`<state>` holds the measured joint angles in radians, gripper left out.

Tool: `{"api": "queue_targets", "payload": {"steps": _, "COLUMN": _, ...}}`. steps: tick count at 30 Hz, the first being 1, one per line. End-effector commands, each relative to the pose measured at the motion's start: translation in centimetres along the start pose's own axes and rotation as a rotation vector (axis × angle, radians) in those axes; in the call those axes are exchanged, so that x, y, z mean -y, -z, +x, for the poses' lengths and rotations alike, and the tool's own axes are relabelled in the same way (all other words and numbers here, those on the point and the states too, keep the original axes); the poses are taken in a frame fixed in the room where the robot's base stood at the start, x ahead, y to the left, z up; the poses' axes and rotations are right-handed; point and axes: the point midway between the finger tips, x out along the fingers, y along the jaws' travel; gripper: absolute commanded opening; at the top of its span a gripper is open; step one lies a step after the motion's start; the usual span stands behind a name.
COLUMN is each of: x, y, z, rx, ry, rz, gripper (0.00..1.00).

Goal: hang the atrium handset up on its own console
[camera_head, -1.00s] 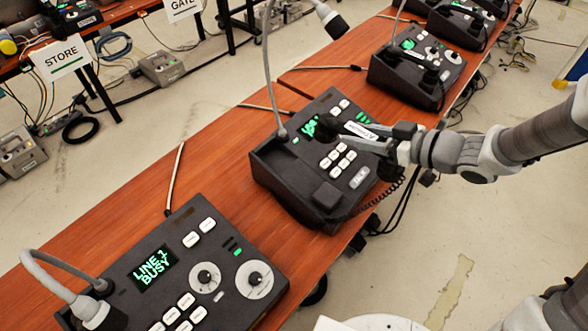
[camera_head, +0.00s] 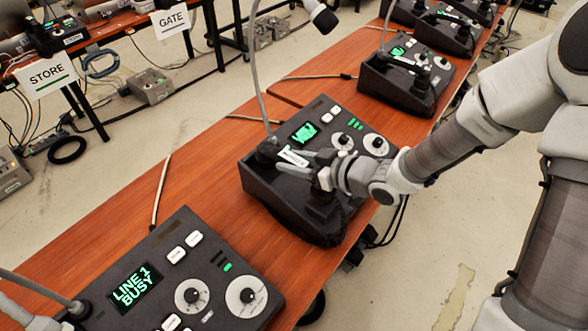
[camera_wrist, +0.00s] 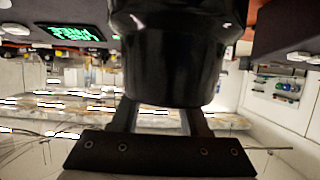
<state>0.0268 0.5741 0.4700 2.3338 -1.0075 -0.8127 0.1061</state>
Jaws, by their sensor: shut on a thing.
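The atrium handset is black with a white name label (camera_head: 293,157). My gripper (camera_head: 308,163) is shut on it over the left part of the middle console (camera_head: 285,205). In the wrist view the handset's dark, rounded end (camera_wrist: 175,70) fills the upper middle between my fingers. The middle console has a green display (camera_head: 304,133) and two round dials on its right.
A console reading LINE 1 BUSY (camera_head: 180,275) stands at the near left of the wooden table (camera_head: 215,165). Another console (camera_head: 400,95) stands farther right, with several more beyond. A grey gooseneck (camera_head: 258,65) rises behind the middle console. STORE (camera_head: 47,76) and GATE (camera_head: 171,20) signs hang in the background.

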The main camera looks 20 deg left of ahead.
Motion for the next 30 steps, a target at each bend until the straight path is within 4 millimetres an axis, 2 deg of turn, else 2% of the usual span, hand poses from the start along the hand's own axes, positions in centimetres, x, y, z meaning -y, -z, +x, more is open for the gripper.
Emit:
{"api": "queue_targets", "payload": {"steps": 1, "x": 0.1, "y": -1.1, "z": 0.5, "rx": -0.001, "ry": 0.003, "rz": 0.003, "gripper": 0.00}}
{"api": "queue_targets", "payload": {"steps": 3, "x": 0.0, "y": -1.8, "z": 0.8, "rx": -0.001, "ry": 0.001, "rz": 0.002, "gripper": 0.00}}
{"api": "queue_targets", "payload": {"steps": 15, "x": 0.0, "y": -2.3, "z": 0.9, "rx": -0.002, "ry": 0.000, "rz": 0.000, "gripper": 0.00}}
{"api": "queue_targets", "payload": {"steps": 16, "x": 0.0, "y": -2.2, "z": 0.9, "rx": -0.001, "ry": 0.000, "rz": 0.000, "gripper": 0.50}}
{"api": "queue_targets", "payload": {"steps": 20, "x": 0.0, "y": -2.1, "z": 0.9, "rx": 0.000, "ry": 0.000, "rz": 0.000, "gripper": 0.74}}
{"api": "queue_targets", "payload": {"steps": 30, "x": 0.0, "y": -1.9, "z": 0.8, "rx": -0.001, "ry": 0.000, "rz": 0.000, "gripper": 0.75}}
